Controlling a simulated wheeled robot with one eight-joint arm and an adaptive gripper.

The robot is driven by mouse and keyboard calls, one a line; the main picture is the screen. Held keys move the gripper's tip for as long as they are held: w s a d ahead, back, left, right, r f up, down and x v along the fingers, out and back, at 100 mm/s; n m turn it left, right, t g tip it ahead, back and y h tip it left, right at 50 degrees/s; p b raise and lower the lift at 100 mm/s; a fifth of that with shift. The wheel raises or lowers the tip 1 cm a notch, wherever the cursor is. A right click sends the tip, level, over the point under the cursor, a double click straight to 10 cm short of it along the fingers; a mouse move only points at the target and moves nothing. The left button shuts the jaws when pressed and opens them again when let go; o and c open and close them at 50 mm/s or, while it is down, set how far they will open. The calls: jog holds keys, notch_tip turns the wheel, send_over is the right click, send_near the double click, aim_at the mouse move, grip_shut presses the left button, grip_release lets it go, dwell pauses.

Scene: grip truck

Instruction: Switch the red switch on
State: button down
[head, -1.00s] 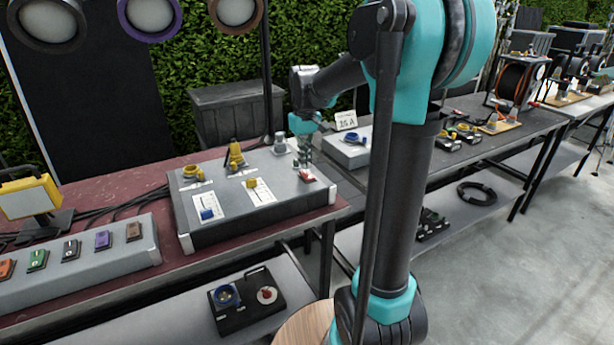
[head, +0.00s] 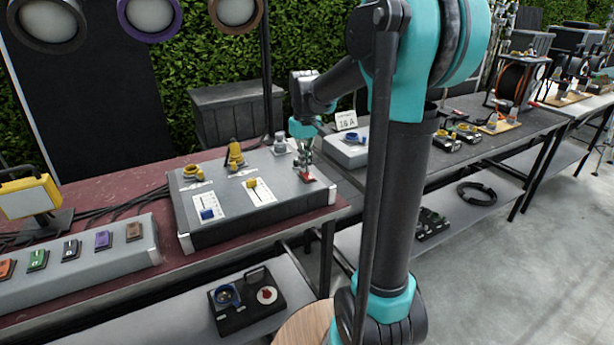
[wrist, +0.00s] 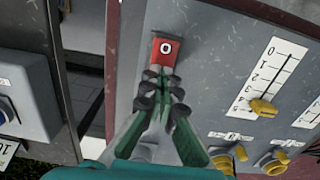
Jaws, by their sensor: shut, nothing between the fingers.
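The red switch (head: 307,178) is near the right end of the top of a grey control box (head: 240,225). In the wrist view the red rocker (wrist: 165,48) carries a white "O" mark, and its near edge is covered by my fingertips. My gripper (head: 303,166) is shut and empty, pointing down at the switch. In the wrist view my gripper's fingertips (wrist: 165,76) are at the near edge of the switch. I cannot tell whether they touch it.
The same box has a blue slider (head: 207,214), a yellow slider (head: 252,184) and yellow knobs. Another grey box (head: 350,150) with a blue socket stands to the right. A panel with several coloured switches (head: 70,250) lies at the left.

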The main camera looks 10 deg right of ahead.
jog(key=shift+f, duration=0.25)
jog(key=shift+r, duration=3.55)
jog(key=shift+s, duration=0.1)
